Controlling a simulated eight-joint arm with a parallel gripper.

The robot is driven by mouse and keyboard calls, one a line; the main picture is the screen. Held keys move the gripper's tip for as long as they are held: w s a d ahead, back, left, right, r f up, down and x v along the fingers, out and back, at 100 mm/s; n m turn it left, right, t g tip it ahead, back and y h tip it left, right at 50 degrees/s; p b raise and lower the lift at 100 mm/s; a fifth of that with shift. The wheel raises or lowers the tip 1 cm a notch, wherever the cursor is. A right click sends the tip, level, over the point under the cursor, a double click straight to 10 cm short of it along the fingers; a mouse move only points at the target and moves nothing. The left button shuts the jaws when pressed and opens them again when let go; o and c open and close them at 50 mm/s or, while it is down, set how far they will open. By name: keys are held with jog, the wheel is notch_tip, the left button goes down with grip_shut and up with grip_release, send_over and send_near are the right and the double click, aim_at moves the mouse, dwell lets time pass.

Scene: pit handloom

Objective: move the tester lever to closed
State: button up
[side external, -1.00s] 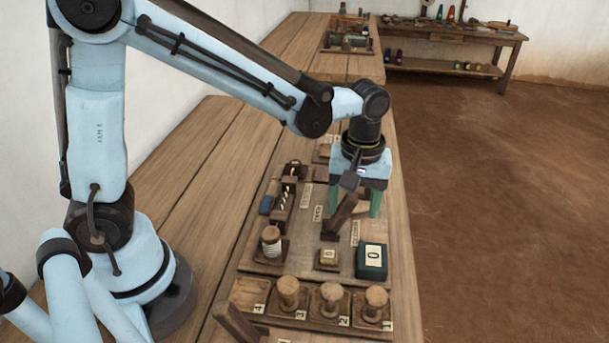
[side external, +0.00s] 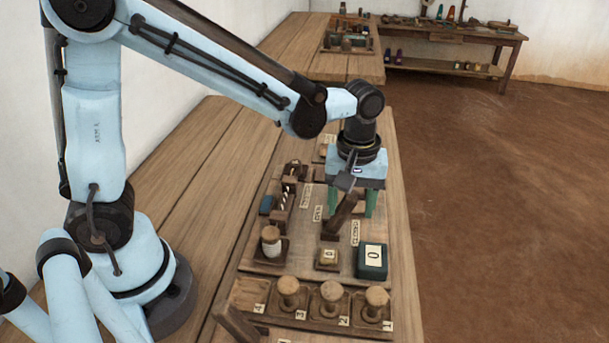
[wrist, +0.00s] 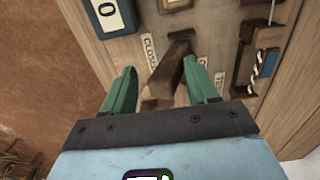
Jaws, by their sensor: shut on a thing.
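The tester lever (side external: 341,212) is a dark wooden bar rising tilted from its base (side external: 329,236) on the wooden panel. In the wrist view the lever (wrist: 170,68) stands between my green fingers, nearer the right one. My gripper (side external: 351,207) reaches down over the lever from above and is shut on it; it also shows in the wrist view (wrist: 160,64). The CLOSED label (wrist: 150,50) lies just left of the lever in the wrist view. The label on its other side (wrist: 202,48) is partly hidden by a finger.
A dark green box marked 0 (side external: 372,261) stands in front of the lever. A small block (side external: 328,257) and a capped spool (side external: 271,242) are nearby. Several round wooden knobs (side external: 331,293) line the front. A blue piece (side external: 267,205) is at the left. The bench's right edge is close.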

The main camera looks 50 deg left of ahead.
jog(key=shift+r, duration=3.25)
jog(key=s+a+m+t, duration=0.7)
jog(key=a+m, duration=0.2)
jog(key=shift+r, duration=0.2)
